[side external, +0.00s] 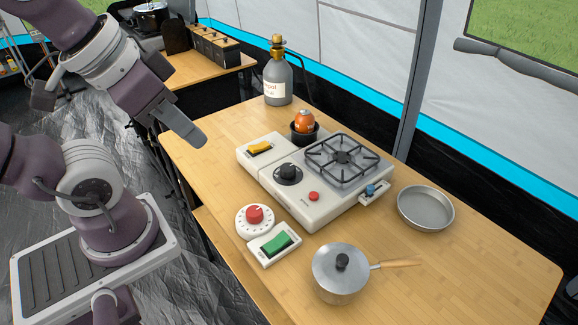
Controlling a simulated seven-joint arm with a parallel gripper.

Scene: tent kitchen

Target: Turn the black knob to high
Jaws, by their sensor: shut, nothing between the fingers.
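The black knob (288,174) sits on top of the white camp stove (318,208), left of the burner grate. Its pointer is too small to read. My gripper (199,138) is shut and empty. It hangs at the left edge of the table, to the left of the stove and apart from the knob.
A red dial (255,215) and a green switch (276,243) lie in front. A lidded pot (340,272), a pan (426,208) and a gas bottle (278,80) stand around.

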